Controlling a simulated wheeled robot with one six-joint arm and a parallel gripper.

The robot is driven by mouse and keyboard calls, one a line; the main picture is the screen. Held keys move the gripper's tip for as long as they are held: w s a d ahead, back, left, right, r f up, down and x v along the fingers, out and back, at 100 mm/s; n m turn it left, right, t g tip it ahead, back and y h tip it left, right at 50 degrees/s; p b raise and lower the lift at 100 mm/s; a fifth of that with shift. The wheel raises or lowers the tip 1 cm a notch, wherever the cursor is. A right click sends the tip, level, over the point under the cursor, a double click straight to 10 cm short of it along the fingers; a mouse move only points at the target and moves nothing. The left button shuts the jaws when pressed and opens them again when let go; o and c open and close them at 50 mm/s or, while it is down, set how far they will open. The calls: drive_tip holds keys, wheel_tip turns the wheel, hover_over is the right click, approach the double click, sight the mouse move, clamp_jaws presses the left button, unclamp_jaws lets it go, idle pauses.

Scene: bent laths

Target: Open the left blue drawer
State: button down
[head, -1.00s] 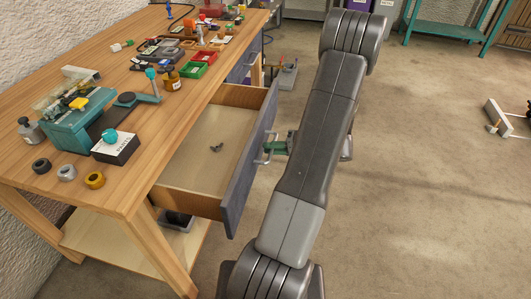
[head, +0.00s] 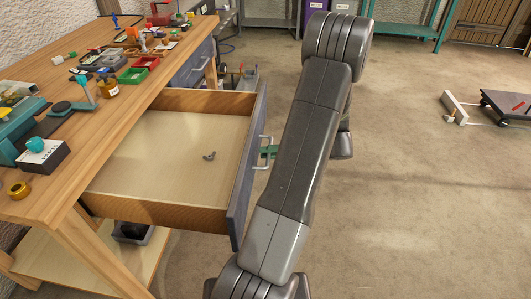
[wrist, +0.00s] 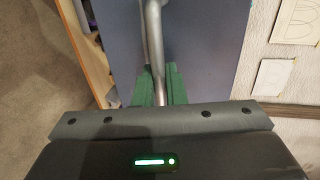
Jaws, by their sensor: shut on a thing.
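The blue drawer (head: 246,175) under the wooden workbench is pulled well out, its pale inside showing with a small dark metal part (head: 209,156) on its floor. Its metal bar handle (head: 262,152) is on the outer face. My gripper (head: 269,152) has green fingers and is at the handle, partly hidden by my arm in the head view. In the wrist view my gripper (wrist: 160,86) is shut on the handle bar (wrist: 154,40), with the blue drawer front (wrist: 205,50) behind it. A second blue drawer (head: 193,66) farther along the bench is closed.
The workbench (head: 60,190) carries red and green trays, bottles and tools. A grey bin (head: 133,233) sits on the lower shelf below the drawer. The floor (head: 400,220) to the right is open, with a low cart (head: 505,103) farther off.

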drive_tip(key=c, duration=1.6)
unclamp_jaws()
drive_tip(key=shift+c, duration=0.2)
drive_tip(key=p+v, duration=0.1)
drive_tip(key=v, duration=1.2)
drive_tip(key=shift+d, duration=0.4)
drive_tip(key=shift+s, duration=0.1)
drive_tip(key=x, duration=1.4)
drive_tip(key=shift+b, duration=0.4)
drive_tip(key=shift+s+r, duration=0.1)
